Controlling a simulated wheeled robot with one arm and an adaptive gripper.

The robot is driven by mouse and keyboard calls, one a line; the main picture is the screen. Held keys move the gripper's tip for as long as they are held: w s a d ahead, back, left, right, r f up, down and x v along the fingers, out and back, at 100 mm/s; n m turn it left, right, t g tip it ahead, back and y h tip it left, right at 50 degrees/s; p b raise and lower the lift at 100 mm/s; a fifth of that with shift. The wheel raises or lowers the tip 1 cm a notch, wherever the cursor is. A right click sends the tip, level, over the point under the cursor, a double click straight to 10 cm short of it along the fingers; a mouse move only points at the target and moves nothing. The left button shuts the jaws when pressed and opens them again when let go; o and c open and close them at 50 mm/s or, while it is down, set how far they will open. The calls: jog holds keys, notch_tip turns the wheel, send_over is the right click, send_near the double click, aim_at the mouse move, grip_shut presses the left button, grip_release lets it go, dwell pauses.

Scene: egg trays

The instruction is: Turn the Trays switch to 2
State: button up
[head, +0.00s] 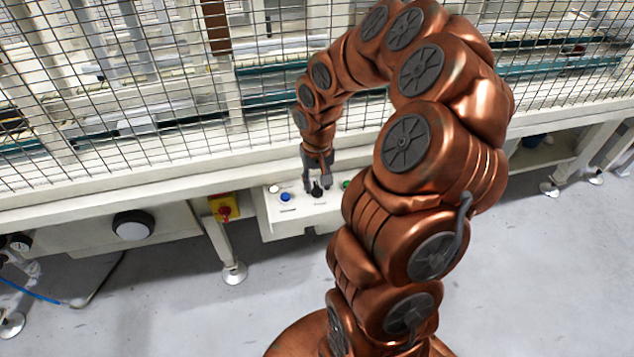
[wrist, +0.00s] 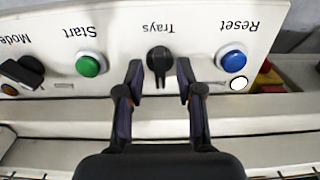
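The black Trays switch (wrist: 159,62) sits on the white control panel (wrist: 120,25), below its upside-down label in the wrist view. It also shows in the head view (head: 317,190), between the gripper fingers. My gripper (wrist: 159,80) is open, with one finger on each side of the switch. A gap shows between each finger and the switch, so neither finger appears to touch it. The switch's handle points toward the gripper's palm in the wrist view. No position numbers are legible. In the head view my gripper (head: 317,186) hangs over the panel.
A blue Reset button (wrist: 232,60) and a small white light (wrist: 239,84) are right of the switch in the wrist view. A green Start button (wrist: 90,64) and black Mode switch (wrist: 22,72) are left. Wire mesh fencing (head: 120,90) stands behind the panel.

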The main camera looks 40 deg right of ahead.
jog(key=shift+f, duration=0.15)
jog(key=shift+c, duration=0.2)
grip_shut()
jog(key=shift+n, duration=0.4)
jog(key=n, duration=0.3)
jog(key=shift+n, duration=0.3)
jog(key=shift+n+p, duration=0.7)
jog(key=shift+n, duration=1.5)
